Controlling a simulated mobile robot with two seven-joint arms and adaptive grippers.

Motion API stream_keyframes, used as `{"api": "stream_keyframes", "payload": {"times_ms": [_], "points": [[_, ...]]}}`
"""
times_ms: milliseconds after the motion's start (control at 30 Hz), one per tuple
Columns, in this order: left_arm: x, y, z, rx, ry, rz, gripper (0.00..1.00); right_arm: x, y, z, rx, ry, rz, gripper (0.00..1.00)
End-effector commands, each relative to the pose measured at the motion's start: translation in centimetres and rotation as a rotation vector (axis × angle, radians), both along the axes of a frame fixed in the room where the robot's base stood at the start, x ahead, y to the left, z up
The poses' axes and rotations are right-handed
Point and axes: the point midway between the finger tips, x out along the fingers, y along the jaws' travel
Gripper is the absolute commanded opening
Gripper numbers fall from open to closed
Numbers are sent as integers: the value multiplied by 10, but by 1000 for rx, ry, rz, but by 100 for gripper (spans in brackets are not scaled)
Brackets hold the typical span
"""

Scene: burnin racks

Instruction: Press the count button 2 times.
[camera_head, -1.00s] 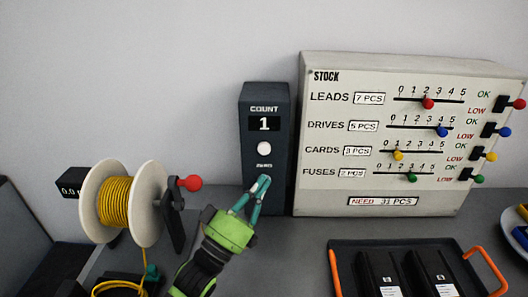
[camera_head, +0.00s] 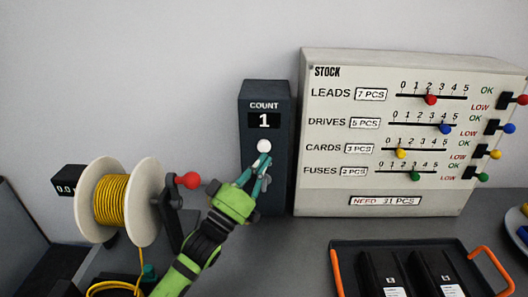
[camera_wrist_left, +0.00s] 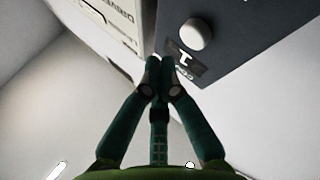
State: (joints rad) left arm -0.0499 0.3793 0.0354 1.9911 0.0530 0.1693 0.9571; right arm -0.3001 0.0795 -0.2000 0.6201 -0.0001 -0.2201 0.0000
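The dark count box (camera_head: 265,98) stands upright against the wall, with a display (camera_head: 264,121) reading 1. Its round white count button (camera_head: 264,146) is below the display; the button also shows in the left wrist view (camera_wrist_left: 196,33). My left gripper (camera_head: 263,162) is just below the button in the head view and hides the lower front of the box. In the left wrist view its fingertips (camera_wrist_left: 160,66) are together with nothing between them, beside the button. I cannot tell whether they touch the box. My right gripper is not in view.
The pale STOCK panel (camera_head: 400,178) with coloured sliders stands right of the count box. A yellow cable reel (camera_head: 148,205) with a red-knobbed crank (camera_head: 188,180) stands left, close to my left arm. A dark tray with orange handles (camera_head: 337,275) lies front right.

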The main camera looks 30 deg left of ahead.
Motion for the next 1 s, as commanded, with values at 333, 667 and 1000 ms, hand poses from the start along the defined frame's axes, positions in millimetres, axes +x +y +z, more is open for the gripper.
{"api": "stream_keyframes", "payload": {"times_ms": [333,667,1000], "points": [[17,8,1,1,0,0,0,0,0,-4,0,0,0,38],[17,8,1,1,0,0,0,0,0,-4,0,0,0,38],[17,8,1,1,0,0,0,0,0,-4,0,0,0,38]]}}
